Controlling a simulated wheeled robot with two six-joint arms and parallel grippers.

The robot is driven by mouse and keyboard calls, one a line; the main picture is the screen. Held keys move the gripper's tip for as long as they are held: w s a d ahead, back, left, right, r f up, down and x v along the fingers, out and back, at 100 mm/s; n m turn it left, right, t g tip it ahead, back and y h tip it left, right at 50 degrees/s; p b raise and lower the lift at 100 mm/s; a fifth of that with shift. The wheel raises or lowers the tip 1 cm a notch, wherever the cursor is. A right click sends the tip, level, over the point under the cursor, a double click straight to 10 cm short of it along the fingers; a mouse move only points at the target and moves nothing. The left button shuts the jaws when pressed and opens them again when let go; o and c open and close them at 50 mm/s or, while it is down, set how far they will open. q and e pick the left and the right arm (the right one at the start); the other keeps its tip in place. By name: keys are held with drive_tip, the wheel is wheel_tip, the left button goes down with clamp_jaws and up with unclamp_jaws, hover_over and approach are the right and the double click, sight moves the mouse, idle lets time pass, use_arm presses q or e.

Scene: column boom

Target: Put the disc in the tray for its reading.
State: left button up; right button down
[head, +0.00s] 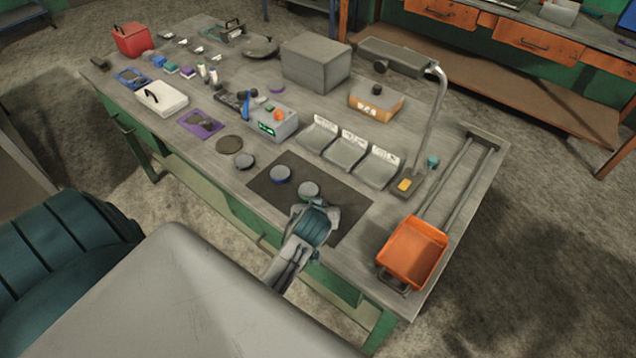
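Three grey discs lie in a row near the bench's front edge. One with a greenish rim (308,190) and one with a blue rim (281,174) are on the dark mat (345,207); the third disc (245,161) is left of the mat. Three grey trays with white labels stand behind the mat: left (315,138), middle (344,154), right (377,172). A grey meter box (271,123) has a lit green display. My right gripper (319,207) seems open, its fingers apart close beside the green-rimmed disc; contact is unclear. My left gripper is out of view.
An orange bin (412,252) sits by rails at the bench's right end. A lamp (396,58) overhangs the back on a bent pole (437,130). A grey box (315,63), an orange-fronted box (376,101) and a white case (161,98) stand on the bench.

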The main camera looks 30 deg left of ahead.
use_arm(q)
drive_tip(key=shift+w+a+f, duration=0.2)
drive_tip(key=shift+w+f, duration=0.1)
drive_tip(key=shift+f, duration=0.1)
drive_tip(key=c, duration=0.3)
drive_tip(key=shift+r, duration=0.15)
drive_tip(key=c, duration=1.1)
